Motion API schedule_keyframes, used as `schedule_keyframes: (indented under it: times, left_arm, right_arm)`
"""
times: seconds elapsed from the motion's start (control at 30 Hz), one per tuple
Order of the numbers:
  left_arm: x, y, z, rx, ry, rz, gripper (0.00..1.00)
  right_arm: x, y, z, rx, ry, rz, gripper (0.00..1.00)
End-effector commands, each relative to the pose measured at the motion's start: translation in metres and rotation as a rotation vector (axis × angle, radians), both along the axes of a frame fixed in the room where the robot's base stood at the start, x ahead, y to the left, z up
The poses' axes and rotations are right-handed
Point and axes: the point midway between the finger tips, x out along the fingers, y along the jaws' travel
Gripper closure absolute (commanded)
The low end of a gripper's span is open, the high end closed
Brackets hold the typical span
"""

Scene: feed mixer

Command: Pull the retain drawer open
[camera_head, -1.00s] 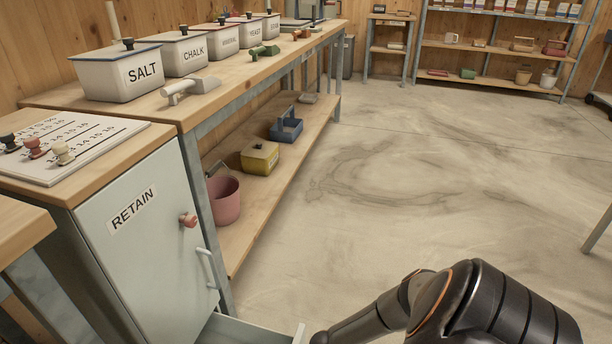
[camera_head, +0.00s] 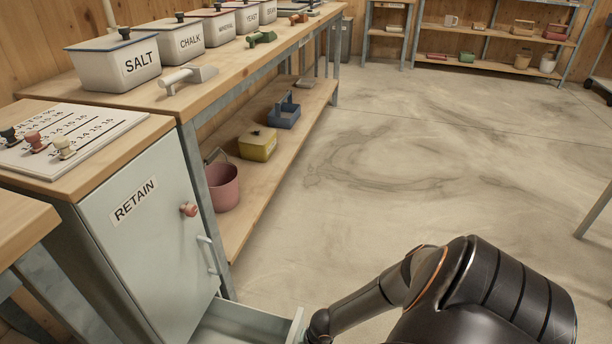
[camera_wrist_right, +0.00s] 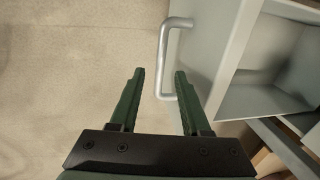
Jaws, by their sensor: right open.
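The retain drawer (camera_head: 240,322) stands partly pulled out at the bottom of the pale cabinet labelled RETAIN (camera_head: 134,201). In the right wrist view its open inside (camera_wrist_right: 265,98) shows at the right, and its silver bar handle (camera_wrist_right: 163,60) stands off the drawer front. My right gripper (camera_wrist_right: 159,72) is open and empty. The handle appears between its two green fingertips in the picture; I cannot tell how near they are in depth. In the head view my right arm comes in from the lower right and its gripper is cut off. My left gripper is not in view.
A door with a red knob (camera_head: 188,209) and a pale handle (camera_head: 207,255) is above the drawer. A workbench with labelled bins (camera_head: 118,66) runs behind; a pink bucket (camera_head: 222,187) stands on its lower shelf. The floor (camera_head: 400,160) to the right is clear.

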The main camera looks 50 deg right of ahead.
Motion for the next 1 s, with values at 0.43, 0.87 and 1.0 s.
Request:
schedule_keyframes:
  times: [0.43,0.87,1.0]
  left_arm:
    - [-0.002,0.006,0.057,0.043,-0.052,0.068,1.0]
    - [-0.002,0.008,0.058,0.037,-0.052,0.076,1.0]
    - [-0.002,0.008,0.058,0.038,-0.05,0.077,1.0]
  right_arm:
    - [-0.014,-0.006,0.086,0.0,-0.001,0.0,0.53]
    - [-0.016,-0.006,0.092,-0.001,-0.001,0.0,0.53]
    - [-0.016,-0.006,0.092,0.0,-0.001,0.0,0.53]
